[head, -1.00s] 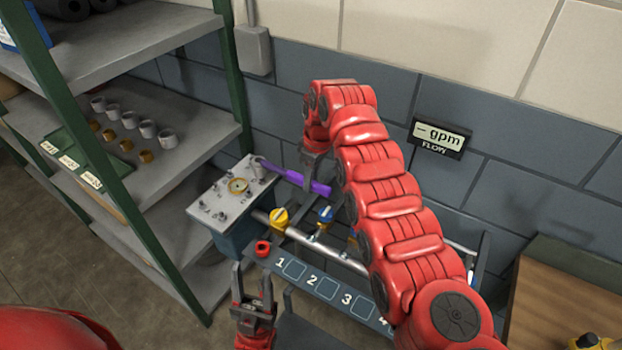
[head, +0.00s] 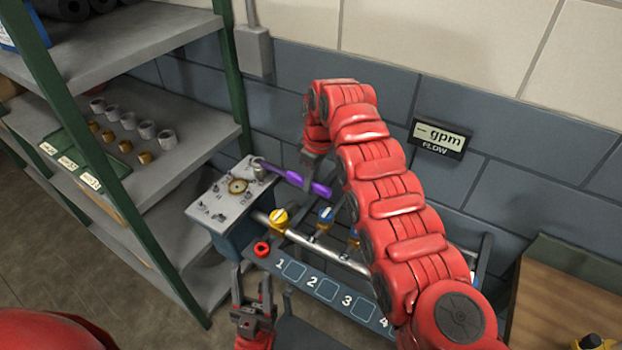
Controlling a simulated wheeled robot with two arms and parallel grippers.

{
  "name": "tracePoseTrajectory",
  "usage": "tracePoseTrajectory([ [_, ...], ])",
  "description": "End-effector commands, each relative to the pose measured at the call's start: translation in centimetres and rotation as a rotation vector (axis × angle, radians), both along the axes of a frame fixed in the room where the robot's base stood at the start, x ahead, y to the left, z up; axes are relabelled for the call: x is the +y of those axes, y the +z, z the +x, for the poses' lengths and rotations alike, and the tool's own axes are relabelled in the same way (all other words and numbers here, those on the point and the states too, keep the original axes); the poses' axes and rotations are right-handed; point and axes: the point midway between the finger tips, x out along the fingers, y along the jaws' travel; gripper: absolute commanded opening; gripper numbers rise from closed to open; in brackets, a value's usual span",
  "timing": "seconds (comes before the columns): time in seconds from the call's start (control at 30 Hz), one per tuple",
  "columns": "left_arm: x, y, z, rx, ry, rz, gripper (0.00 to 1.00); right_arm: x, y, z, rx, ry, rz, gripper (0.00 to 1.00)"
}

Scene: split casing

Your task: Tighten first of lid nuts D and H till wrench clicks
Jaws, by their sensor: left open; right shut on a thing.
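The split casing (head: 232,232) is a blue-grey box with a light grey lid (head: 232,208), left of centre. Several nuts or studs line the lid's edge around a round brass-coloured part (head: 238,186). The lettering is too small to read surely. My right gripper (head: 307,182) is shut on the purple handle of the wrench (head: 320,190). The wrench head (head: 259,168) is at the lid's far right corner, over a nut that it hides; I cannot tell which letter. My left gripper (head: 254,296) is open and empty, in front of the casing and below it in the picture.
A pipe with a yellow valve (head: 278,218) and blue valves (head: 325,215) runs right of the casing. A numbered panel (head: 320,288) and a red ring (head: 262,249) lie in front. A shelf (head: 170,160) stands left. A flow display (head: 438,138) hangs on the wall.

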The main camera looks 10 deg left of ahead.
Motion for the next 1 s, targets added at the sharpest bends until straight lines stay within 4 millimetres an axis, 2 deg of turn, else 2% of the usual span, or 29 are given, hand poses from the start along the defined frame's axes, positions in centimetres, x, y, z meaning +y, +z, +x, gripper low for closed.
tracePoseTrajectory([
  [0.8,0.0,-1.9,0.0,0.000,0.000,0.000,0.50,0.0,-2.9,0.1,-0.001,-0.001,0.001,0.00],
  [1.0,0.0,-1.9,0.0,0.000,0.000,0.000,0.50,0.0,-3.0,0.0,-0.001,0.000,0.001,0.00],
])
